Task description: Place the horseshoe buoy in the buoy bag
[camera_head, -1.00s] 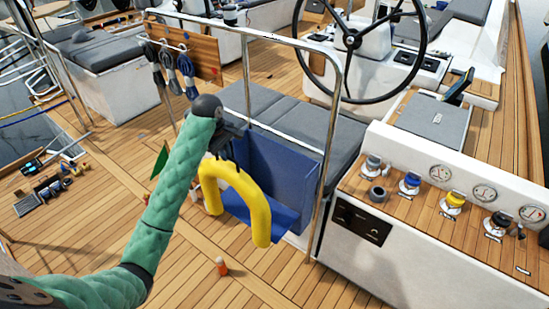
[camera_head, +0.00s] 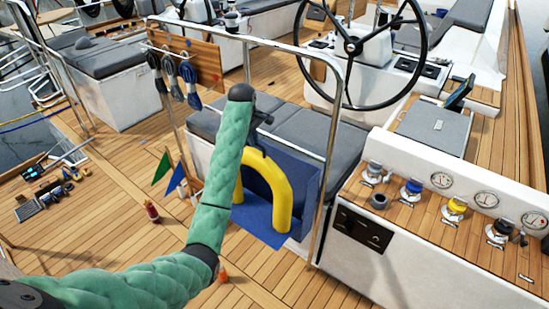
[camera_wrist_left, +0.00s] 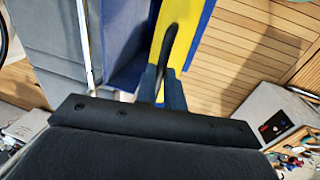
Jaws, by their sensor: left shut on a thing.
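The yellow horseshoe buoy (camera_head: 283,195) hangs arch up, with its two ends pointing down. My left gripper (camera_head: 260,148) is shut on the top of its arch; in the left wrist view the dark fingers (camera_wrist_left: 161,85) close over the yellow buoy (camera_wrist_left: 193,28). The blue buoy bag (camera_head: 305,185) is against the side of the cockpit seat, with a tall back panel and a blue bottom panel. The buoy is in front of the back panel and over the bottom panel; I cannot tell whether it touches. My forearm hides part of its left leg. My right gripper is not in view.
A steel rail (camera_head: 333,130) rises just right of the bag. The white winch console (camera_head: 400,220) stands to the right. Green and blue flags (camera_head: 175,178) and a red bottle (camera_head: 152,211) are on the deck at left. Grey seat cushions (camera_head: 305,135) lie behind the bag.

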